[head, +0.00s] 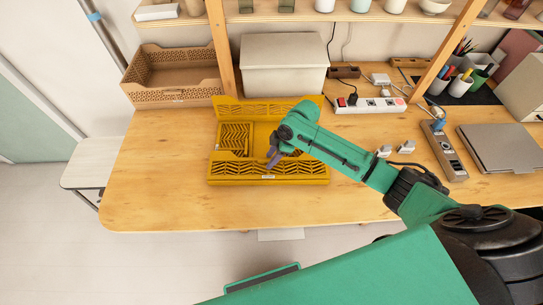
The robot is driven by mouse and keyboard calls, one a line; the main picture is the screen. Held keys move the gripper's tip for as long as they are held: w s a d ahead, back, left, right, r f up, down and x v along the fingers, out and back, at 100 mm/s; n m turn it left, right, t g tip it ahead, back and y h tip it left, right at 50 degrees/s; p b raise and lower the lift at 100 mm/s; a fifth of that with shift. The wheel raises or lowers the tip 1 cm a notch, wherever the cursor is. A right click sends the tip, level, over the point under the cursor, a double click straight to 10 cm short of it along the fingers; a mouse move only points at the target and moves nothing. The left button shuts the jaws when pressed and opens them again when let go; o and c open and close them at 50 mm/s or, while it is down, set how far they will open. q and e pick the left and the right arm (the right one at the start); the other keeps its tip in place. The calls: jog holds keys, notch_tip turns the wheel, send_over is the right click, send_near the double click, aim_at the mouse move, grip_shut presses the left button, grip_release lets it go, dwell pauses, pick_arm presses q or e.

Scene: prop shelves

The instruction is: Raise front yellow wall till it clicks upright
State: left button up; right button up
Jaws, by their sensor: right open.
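A yellow slatted folding crate (212,160) sits on the wooden table. Its back wall (232,104) stands up at the rear, and a patterned side panel (234,139) lies inside at the left. The front yellow wall (300,174) runs along the near edge with a small pale label at its middle; its exact tilt is hard to tell from above. My right gripper (272,160) reaches in from the right, open, with its fingers pointing down just behind the front wall's middle. I cannot tell whether they touch it. My right arm hides the crate's right interior. My left gripper is out of view.
A lidded grey box (284,65) stands behind the crate, between wooden shelf posts. A brown perforated bin (172,72) is at the back left. Power strips (370,105), plugs and a laptop (499,148) lie to the right. The table left of the crate is clear.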

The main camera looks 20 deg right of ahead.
jog(key=shift+w, duration=0.15)
grip_shut()
dwell(1.1)
